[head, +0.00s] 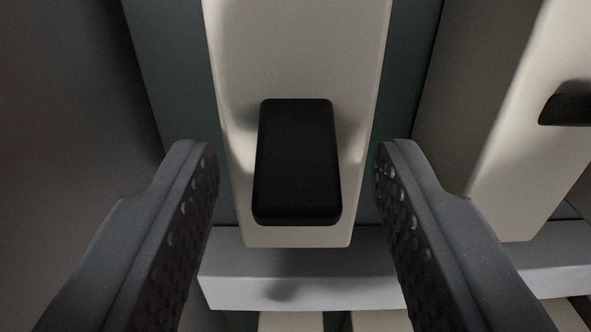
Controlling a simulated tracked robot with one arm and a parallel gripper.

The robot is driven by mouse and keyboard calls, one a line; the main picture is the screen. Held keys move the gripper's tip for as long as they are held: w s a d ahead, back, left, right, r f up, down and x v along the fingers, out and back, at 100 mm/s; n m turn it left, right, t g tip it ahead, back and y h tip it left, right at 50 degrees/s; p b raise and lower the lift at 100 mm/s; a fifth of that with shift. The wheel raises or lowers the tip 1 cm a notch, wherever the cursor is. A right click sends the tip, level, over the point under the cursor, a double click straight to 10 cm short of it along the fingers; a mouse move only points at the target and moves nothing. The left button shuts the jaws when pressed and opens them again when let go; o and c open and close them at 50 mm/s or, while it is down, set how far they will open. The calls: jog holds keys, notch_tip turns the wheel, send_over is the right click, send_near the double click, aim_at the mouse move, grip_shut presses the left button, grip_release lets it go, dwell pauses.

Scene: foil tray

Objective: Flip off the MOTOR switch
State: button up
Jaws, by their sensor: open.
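A black switch lever (297,160) stands out from a cream switch body (296,50) in the middle of the head view. No label shows, so I cannot tell whether it is the MOTOR switch. My gripper (295,165) is open, with one grey dimpled finger to the left of the lever and one to the right. There is a gap between each finger and the lever. Nothing is between the fingers except the view of the lever and its body; I cannot tell how far in front of the lever the fingertips are.
A second cream switch body (500,130) with its own black lever (568,109) is close on the right. A pale horizontal rail (300,280) runs below, with more cream parts (380,321) under it. A dark plain surface (70,110) fills the left.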

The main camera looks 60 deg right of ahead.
grip_shut()
jog(key=shift+f, duration=0.3)
jog(key=shift+w+d+f+t+h+b, duration=0.1)
jog(key=shift+f+t+h+b, duration=0.15)
jog(key=shift+t+h+b, duration=0.5)
jog(key=shift+h, duration=0.25)
grip_release()
jog(key=v, duration=1.4)
